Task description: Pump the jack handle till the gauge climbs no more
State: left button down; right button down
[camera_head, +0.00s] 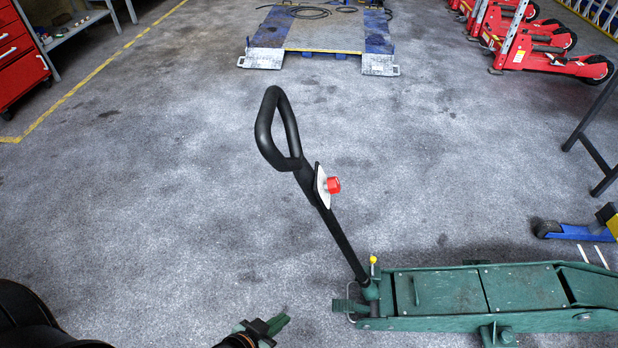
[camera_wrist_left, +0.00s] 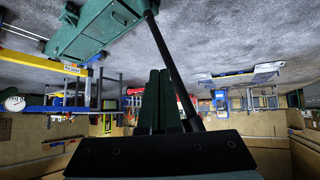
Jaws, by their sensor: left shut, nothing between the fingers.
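The green trolley jack (camera_head: 450,292) lies on the floor at the lower right of the head view. Its black handle (camera_head: 338,237) leans up and left to a loop grip (camera_head: 279,133), with a red knob (camera_head: 333,185) on a pale plate. My left gripper (camera_head: 282,322) is shut and empty, low in the picture, left of the jack and apart from the handle. In the left wrist view, which is upside down, its green fingers (camera_wrist_left: 160,76) are together beside the handle (camera_wrist_left: 172,65); the jack (camera_wrist_left: 90,28) is at upper left. My right gripper is out of view.
A white round dial (camera_wrist_left: 14,103) shows at the left wrist view's edge, too small to read. A ramp platform (camera_head: 325,35) stands at the back, red jacks (camera_head: 545,60) at back right, a red cabinet (camera_head: 20,58) at left. The floor around the handle is clear.

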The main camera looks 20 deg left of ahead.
pick_arm(q)
jog(key=w+a+r+m+t+h, duration=0.1)
jog(key=w+a+r+m+t, duration=0.1)
jog(key=w+r+m+t, duration=0.8)
jog(key=w+r+m, duration=0.4)
jog(key=w+r, duration=0.2)
jog(key=w, duration=0.2)
jog(key=shift+w+r, duration=0.15)
jog(key=shift+w, duration=0.25)
jog(key=shift+r, duration=0.1)
